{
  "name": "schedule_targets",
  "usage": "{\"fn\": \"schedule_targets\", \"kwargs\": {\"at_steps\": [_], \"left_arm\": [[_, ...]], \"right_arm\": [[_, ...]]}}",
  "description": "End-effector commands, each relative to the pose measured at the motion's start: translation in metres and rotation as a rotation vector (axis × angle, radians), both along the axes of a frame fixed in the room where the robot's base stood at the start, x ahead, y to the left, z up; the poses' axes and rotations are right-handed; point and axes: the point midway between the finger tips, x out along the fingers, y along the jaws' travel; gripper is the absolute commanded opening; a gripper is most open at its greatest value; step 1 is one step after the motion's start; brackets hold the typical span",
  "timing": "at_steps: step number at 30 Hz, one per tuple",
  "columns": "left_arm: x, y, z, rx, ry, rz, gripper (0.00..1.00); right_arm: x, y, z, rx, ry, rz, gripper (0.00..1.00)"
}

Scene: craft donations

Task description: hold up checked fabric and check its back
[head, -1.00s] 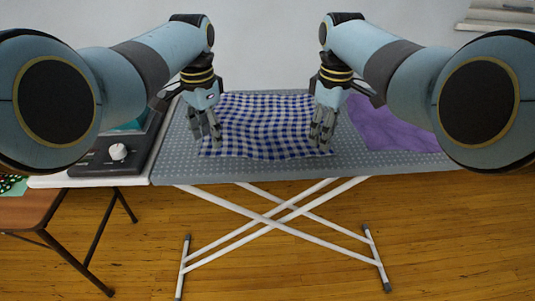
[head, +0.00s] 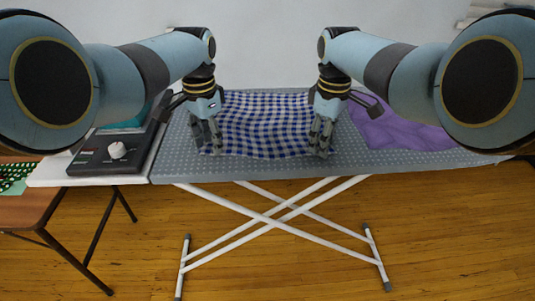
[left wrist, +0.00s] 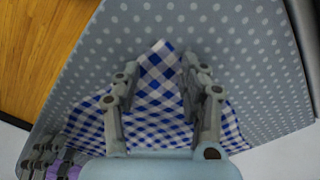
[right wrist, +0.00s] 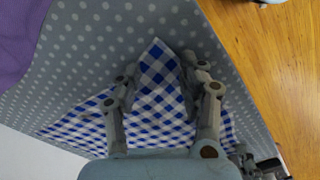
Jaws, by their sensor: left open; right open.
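The blue and white checked fabric (head: 265,125) lies spread and slightly rippled on the grey dotted ironing board (head: 400,163). My left gripper (head: 207,148) is open at the fabric's near left corner. In the left wrist view that corner of the checked fabric (left wrist: 157,85) lies between the open fingers (left wrist: 153,65). My right gripper (head: 321,148) is open at the near right corner. In the right wrist view the other corner of the checked fabric (right wrist: 155,85) lies between the open fingers (right wrist: 155,65). The fabric's underside is hidden.
A purple cloth (head: 400,130) lies on the board to the right of the checked fabric. A dark device with a white knob (head: 116,150) stands on a white surface at the left. A brown table (head: 22,210) stands at the far left.

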Motion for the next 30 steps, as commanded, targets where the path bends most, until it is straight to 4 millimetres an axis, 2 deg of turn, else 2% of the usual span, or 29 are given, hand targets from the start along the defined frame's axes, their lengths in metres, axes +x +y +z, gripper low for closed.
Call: {"fn": "schedule_targets", "kwargs": {"at_steps": [2,17,30], "left_arm": [[-0.0010,0.0001,-0.0013,0.000,0.003,0.000,0.34],[-0.0018,0.0005,-0.0039,0.001,0.004,0.000,0.01],[-0.0024,0.0017,-0.0052,0.003,0.005,0.001,0.00]], "right_arm": [[-0.0006,-0.0001,-0.0008,0.000,0.001,0.000,0.34],[-0.0013,-0.0007,-0.0033,-0.001,0.002,0.000,0.01],[-0.0017,-0.0016,-0.0044,-0.003,0.003,-0.001,0.00]]}}
